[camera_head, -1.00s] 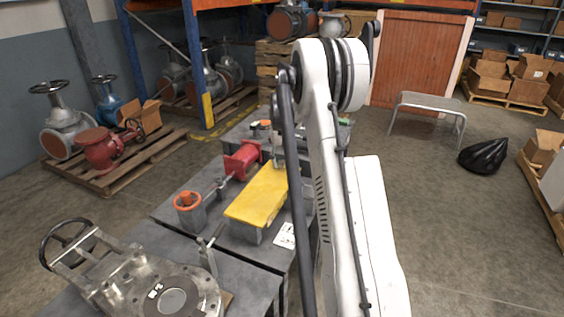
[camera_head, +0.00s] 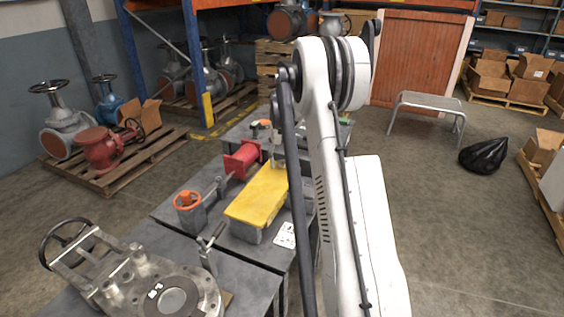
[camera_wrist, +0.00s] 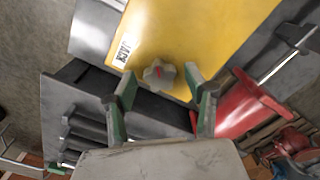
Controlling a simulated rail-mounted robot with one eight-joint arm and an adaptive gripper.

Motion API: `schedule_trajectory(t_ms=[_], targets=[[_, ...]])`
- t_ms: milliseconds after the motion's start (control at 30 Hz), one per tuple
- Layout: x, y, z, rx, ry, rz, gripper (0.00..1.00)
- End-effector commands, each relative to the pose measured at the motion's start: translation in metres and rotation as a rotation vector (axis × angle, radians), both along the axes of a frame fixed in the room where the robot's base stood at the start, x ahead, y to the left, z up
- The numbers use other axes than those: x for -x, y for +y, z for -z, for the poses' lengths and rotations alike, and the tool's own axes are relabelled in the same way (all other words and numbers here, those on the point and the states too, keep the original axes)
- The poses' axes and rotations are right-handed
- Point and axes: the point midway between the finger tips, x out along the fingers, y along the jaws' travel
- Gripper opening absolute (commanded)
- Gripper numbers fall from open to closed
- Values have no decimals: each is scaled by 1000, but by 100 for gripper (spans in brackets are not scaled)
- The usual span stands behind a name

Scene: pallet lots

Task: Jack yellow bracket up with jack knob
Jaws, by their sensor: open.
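The yellow bracket (camera_head: 258,195) lies on a grey support on the metal table in the head view. It fills the top middle of the wrist view (camera_wrist: 205,35), with a label that reads "JACK". The jack knob (camera_wrist: 159,74), grey and lobed with a red mark, sits at the bracket's near edge in the wrist view. My gripper (camera_wrist: 163,92) is open, one finger on each side of the knob, with gaps showing between the fingers and the knob. Whether the fingers are level with the knob in depth is unclear. My arm hides part of this area in the head view.
A red flanged spool (camera_head: 243,158) lies beside the bracket; it is also close to the right finger in the wrist view (camera_wrist: 245,105). An orange-topped cylinder (camera_head: 188,205) and a metal valve assembly (camera_head: 150,285) stand nearer on the table.

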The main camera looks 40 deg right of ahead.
Motion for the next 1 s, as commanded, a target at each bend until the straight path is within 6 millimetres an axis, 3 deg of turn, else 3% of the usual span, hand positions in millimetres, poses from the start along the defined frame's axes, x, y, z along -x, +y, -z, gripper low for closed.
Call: schedule_trajectory(t_ms=[400,600,1000], targets=[[1,1,-75,0,0,0,49],[1,1,-103,0,0,0,49],[1,1,-115,0,0,0,49]])
